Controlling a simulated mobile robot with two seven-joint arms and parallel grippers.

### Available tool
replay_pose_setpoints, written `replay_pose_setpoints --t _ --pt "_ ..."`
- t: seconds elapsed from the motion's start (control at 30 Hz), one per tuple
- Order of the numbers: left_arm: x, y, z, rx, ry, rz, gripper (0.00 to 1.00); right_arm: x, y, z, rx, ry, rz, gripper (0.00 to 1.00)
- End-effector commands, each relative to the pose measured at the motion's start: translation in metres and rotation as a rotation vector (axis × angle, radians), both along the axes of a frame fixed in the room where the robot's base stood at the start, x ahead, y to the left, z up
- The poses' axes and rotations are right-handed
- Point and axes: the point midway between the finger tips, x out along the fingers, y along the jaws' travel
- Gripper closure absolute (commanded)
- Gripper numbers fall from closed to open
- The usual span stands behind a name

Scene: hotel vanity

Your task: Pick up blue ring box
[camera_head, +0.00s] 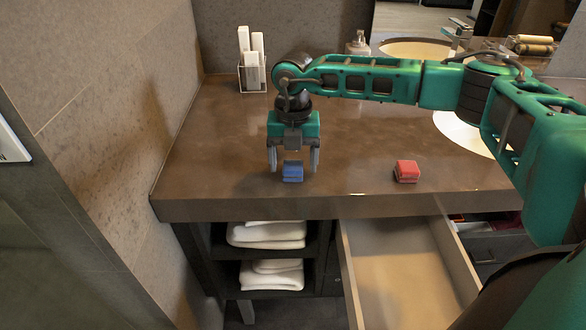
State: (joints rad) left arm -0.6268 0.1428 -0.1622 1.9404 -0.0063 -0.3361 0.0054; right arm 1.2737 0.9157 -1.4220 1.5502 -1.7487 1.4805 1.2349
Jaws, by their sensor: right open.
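A small blue ring box (292,171) sits on the brown vanity counter (215,160), close to its front edge. My right gripper (293,169) points down over the box from above. Its two fingers are apart, one to the left and one to the right of the box. I cannot tell whether the fingers touch it. A red ring box (407,171) sits on the counter to the right, clear of the gripper. My left gripper is not in view.
A drawer (402,270) stands open below the counter. Folded white towels (267,234) lie on shelves to its left. A holder with white items (252,72) stands at the back, near the left wall. A sink (462,132) is partly hidden behind my right arm.

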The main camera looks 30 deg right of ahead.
Motion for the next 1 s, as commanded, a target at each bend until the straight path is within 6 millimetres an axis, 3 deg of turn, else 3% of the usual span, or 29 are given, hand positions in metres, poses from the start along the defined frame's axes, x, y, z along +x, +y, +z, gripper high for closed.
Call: replay_pose_setpoints --t 0.1,0.37,1.0 --pt "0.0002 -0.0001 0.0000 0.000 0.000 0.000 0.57 0.0002 0.0001 -0.0100 -0.001 0.000 0.000 0.23" --pt "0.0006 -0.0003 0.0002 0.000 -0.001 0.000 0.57 0.0004 0.0004 -0.0114 0.000 -0.001 0.001 0.25" --pt "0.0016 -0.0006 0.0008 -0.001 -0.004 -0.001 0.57 0.0003 0.0006 -0.0113 0.000 -0.001 0.001 0.83"
